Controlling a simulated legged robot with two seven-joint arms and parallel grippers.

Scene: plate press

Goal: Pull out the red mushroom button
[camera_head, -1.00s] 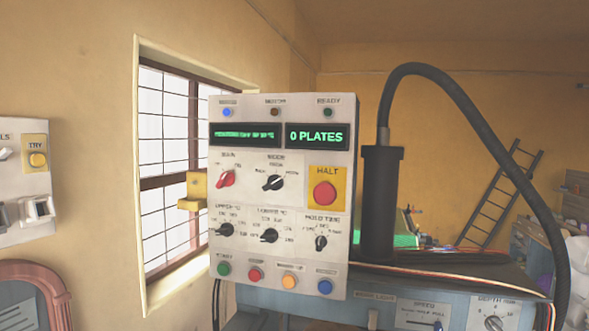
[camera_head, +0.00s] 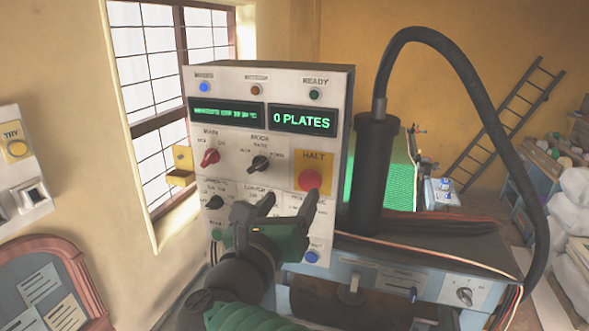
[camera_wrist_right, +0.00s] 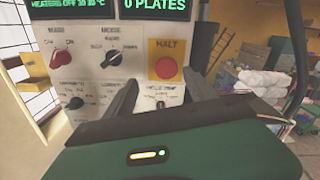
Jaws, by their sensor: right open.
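The red mushroom button (camera_head: 309,180) sits on a yellow plate marked HALT, on the right side of the white control panel (camera_head: 228,160). It also shows in the right wrist view (camera_wrist_right: 166,68), above and between the two fingers. My right gripper (camera_head: 288,202) is open and empty in front of the lower panel, with its fingertips just below the button's level. The fingers point toward the panel and appear apart from the button. The gripper covers part of the lower knobs and the row of coloured push buttons. My left gripper is not in view.
A black cylinder (camera_head: 372,175) with a thick hose (camera_head: 478,110) stands close to the panel's right. A blue machine front (camera_head: 400,285) lies below. A window (camera_head: 160,80) is behind left.

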